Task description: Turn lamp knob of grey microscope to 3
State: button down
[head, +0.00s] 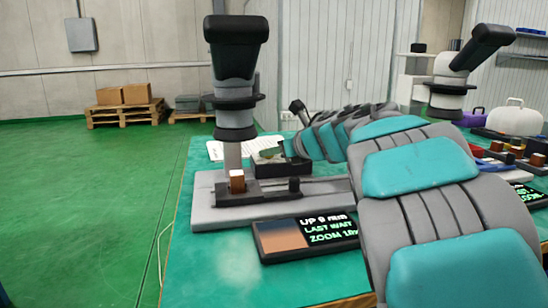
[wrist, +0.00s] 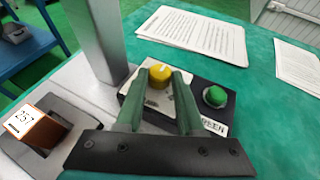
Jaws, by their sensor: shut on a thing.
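The grey microscope (head: 235,120) with a black head stands upright on a flat grey base at the left of the table. Behind its column is a small black control box (head: 282,168), seen closely in the wrist view (wrist: 228,113). A yellow lamp knob (wrist: 160,74) sits on the box's light dial plate. My gripper (wrist: 163,82) has its two green fingers on either side of the knob, shut on it. The fingers cover part of the dial, and I cannot read the setting. In the head view my arm hides much of the gripper.
A green button (wrist: 215,96) is right of the knob. White printed sheets (wrist: 195,33) lie behind. A display (head: 308,236) lies in front of the microscope base. A copper-coloured block (head: 237,181) sits on the base. Another microscope (head: 455,75) stands at the right.

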jog(key=shift+s+a+r+m+t+h, duration=0.1)
jog(key=shift+a+m+t+h, duration=0.05)
jog(key=shift+m+t+h, duration=0.55)
jog(key=shift+s+a+r+m+t+h+p, duration=0.15)
jog(key=shift+m+t+h+p, duration=0.25)
jog(key=shift+m+h+p, duration=0.7)
jog(key=shift+a+m+t+h+p, duration=0.15)
jog(key=shift+m+t+h+p, duration=0.25)
jog(key=shift+p, duration=0.5)
jog(key=shift+a+m+h+p, duration=0.1)
jog(key=shift+m+h+p, duration=0.7)
jog(key=shift+h+p, duration=0.1)
jog(key=shift+a+m+h, duration=0.1)
jog(key=shift+m+h, duration=0.2)
jog(key=shift+h, duration=0.1)
jog(key=c, duration=0.5)
grip_release()
jog(key=shift+f, duration=0.2)
jog(key=shift+f, duration=0.15)
